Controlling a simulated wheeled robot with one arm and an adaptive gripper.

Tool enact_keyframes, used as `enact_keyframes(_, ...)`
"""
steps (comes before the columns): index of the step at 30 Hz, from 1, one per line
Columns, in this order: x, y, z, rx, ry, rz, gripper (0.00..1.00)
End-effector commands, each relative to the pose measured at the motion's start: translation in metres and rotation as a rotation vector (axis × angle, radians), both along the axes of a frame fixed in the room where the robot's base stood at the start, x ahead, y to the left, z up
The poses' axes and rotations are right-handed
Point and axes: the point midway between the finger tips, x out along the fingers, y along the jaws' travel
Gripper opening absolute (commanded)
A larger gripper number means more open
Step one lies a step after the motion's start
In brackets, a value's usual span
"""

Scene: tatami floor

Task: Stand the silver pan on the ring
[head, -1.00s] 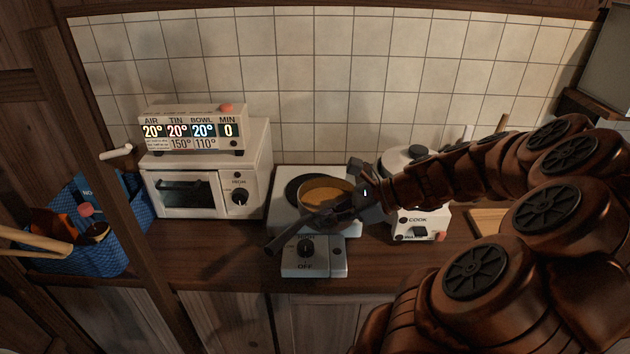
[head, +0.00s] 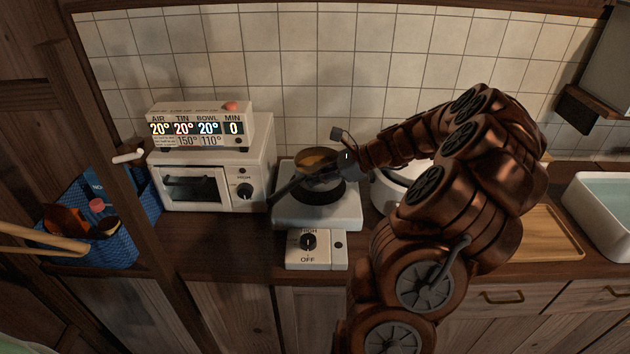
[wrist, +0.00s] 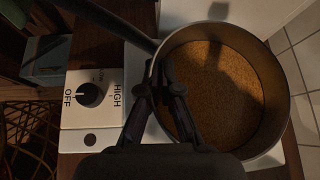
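The silver pan (head: 311,167) has a dark handle pointing to the lower left and a brown layer inside. The wrist view shows the pan (wrist: 282,110) from above. My gripper (head: 335,170) is shut on the pan's wall near the handle, one finger inside the rim and one outside, as the wrist view shows (wrist: 163,80). The dark ring (head: 325,195) lies on the white hob (head: 290,213). The pan appears raised above the hob, over the ring's far part, leaving the near part showing. Its underside is hidden.
A hob control box (head: 328,262) with a black knob stands in front. A small white oven (head: 238,165) with a display is close on the left. A white cooker (head: 383,195) stands right, partly behind my arm. A wooden board (head: 545,235) and white basin (head: 590,215) lie farther right.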

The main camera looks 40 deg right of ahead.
Motion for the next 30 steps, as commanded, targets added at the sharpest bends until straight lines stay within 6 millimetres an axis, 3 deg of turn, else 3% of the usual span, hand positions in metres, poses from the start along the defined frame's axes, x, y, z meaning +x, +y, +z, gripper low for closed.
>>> enact_keyframes(7, 0.018, -0.011, -0.001, -0.001, -0.001, -0.002, 0.0)
enact_keyframes(11, 0.02, -0.011, -0.004, 0.001, -0.001, -0.001, 0.0)
enact_keyframes(21, 0.019, -0.011, -0.035, 0.0, -0.003, -0.001, 0.0)
enact_keyframes(30, 0.019, -0.011, -0.037, 0.0, -0.002, -0.001, 0.0)
